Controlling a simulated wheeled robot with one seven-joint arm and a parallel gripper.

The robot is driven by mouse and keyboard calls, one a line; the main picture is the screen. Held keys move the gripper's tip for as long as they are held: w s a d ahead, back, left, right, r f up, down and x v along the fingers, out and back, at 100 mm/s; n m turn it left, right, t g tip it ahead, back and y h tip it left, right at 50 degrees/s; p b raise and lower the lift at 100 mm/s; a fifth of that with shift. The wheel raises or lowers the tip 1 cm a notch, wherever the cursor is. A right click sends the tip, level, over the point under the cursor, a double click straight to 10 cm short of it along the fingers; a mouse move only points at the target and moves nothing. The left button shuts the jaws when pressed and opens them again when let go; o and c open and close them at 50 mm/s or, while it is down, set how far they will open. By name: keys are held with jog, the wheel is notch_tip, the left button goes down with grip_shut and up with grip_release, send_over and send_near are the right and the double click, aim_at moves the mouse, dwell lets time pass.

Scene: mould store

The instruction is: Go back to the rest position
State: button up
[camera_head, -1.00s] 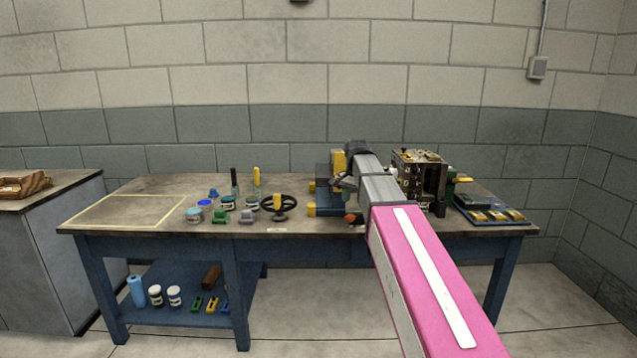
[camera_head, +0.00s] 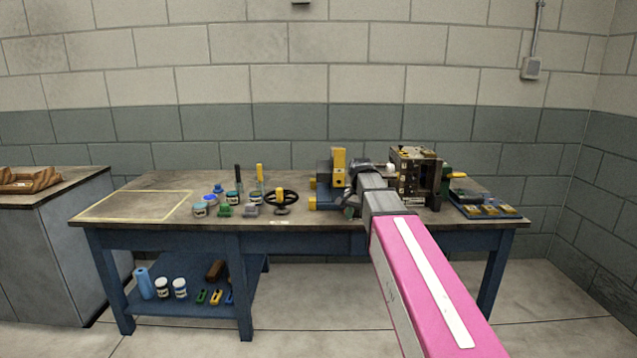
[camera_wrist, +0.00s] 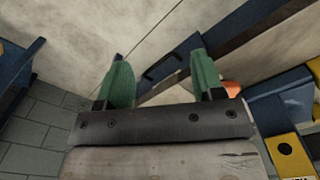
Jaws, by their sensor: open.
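My gripper shows in the wrist view (camera_wrist: 160,85) with two green fingers spread apart and nothing between them. In the head view my pink and grey arm reaches from the lower right toward the workbench (camera_head: 150,228), and its end is in front of the machine blocks there. The fingers are hidden in that view. A small orange thing (camera_wrist: 232,88) shows just beside the right finger in the wrist view; I cannot tell what it is.
On the bench stand a blue and yellow block (camera_head: 338,165), a dark metal mould (camera_head: 416,175), a black handwheel (camera_head: 281,200), several small jars, and a blue tray (camera_head: 484,207) at the right. The yellow-outlined area (camera_head: 135,205) is bare. A grey cabinet (camera_head: 55,240) stands left.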

jog(key=s+d+f+n, duration=0.2)
jog(key=s+f+n, duration=0.1)
jog(key=s+f, duration=0.7)
jog(key=s+d+f+n, duration=0.3)
jog(key=s+f, duration=0.7)
jog(key=f, duration=0.4)
jog(key=shift+s+f+n, duration=0.15)
jog(key=shift+f+n, duration=0.25)
jog(key=shift+n, duration=0.1)
